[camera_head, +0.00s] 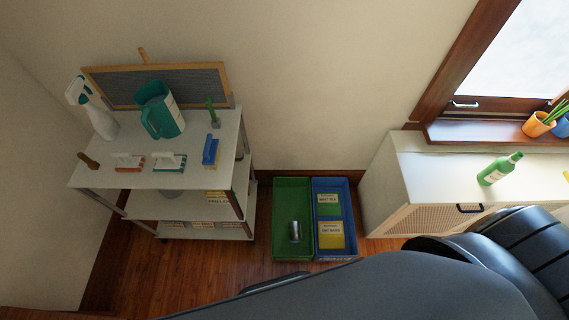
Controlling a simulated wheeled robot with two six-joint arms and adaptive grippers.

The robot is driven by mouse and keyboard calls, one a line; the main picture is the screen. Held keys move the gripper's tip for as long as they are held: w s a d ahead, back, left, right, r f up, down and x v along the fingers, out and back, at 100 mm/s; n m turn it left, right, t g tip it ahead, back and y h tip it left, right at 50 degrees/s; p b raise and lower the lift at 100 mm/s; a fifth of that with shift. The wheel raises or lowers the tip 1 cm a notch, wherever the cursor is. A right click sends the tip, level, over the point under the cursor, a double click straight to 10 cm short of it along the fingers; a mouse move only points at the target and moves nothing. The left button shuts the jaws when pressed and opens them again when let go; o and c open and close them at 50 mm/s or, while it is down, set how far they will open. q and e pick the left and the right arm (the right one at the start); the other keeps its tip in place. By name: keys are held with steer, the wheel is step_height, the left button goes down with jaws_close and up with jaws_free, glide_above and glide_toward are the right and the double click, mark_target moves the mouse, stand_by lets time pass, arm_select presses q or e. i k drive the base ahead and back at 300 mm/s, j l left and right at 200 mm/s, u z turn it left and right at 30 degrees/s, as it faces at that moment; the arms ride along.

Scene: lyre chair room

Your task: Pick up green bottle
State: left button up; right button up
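The green bottle (496,170) has a pale label and stands, looking tilted in this view, on the white top of the low cabinet (430,175) at the right, below the window. A large dark grey and black shape covers the bottom right of the view, in front of the cabinet; it looks like part of my own body. Neither of my grippers shows in this view. Nothing is seen touching the bottle.
A white shelf cart (200,180) at the left holds a spray bottle (92,108), a teal jug (161,112) and several brushes. A green bin (283,243) and a blue bin (349,215) stand on the floor. An orange cup (538,124) is on the windowsill.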

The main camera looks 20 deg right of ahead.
mark_target(503, 166)
steer(key=z, duration=2.4)
steer(key=i+l+u, duration=0.1)
steer(key=u, duration=0.7)
steer(key=i+l+u, duration=0.1)
steer(key=l+u, duration=0.4)
steer(key=l, duration=0.45)
steer(key=l+u, duration=0.5)
steer(key=l, duration=0.45)
